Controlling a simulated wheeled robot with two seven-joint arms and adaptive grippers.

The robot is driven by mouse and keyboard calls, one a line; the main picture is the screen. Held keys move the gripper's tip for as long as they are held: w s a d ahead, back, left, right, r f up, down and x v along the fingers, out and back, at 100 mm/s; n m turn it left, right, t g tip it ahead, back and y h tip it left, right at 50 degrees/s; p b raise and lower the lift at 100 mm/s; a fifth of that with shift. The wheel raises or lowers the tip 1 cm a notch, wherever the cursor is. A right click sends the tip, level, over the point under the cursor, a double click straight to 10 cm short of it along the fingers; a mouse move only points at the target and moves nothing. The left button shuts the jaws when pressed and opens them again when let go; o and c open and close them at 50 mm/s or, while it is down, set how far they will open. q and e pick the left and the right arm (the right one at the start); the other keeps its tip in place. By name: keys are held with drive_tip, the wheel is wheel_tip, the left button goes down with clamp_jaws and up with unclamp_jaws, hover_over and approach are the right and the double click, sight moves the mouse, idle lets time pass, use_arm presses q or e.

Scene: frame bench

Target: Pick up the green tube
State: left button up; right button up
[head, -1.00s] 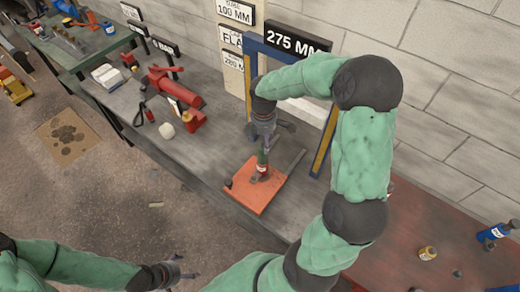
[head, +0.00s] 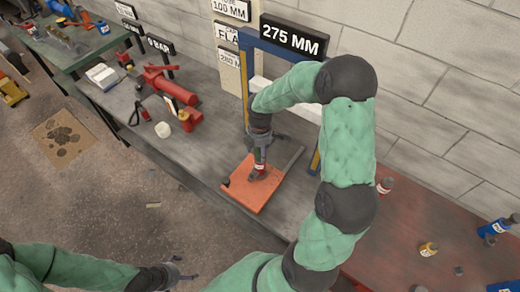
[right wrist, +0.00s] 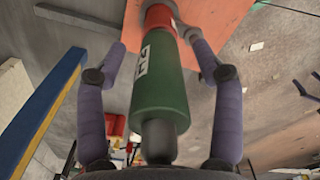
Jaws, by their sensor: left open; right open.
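The green tube (right wrist: 160,88) has a red band, a white label and a dark rounded end. In the right wrist view it lies between the two fingers of my right gripper (right wrist: 158,52), with gaps on both sides. In the head view, the tube (head: 259,168) stands on the orange board (head: 246,192), mostly hidden by my right gripper (head: 259,158), which is open around it from above. My left gripper (head: 184,270) is open and empty at the lower left, over the floor, far from the tube.
A blue and yellow frame (head: 245,75) with a "275 MM" sign (head: 294,38) stands behind the board.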

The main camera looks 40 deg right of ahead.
clamp_jaws()
drive_tip(key=shift+r, duration=0.1)
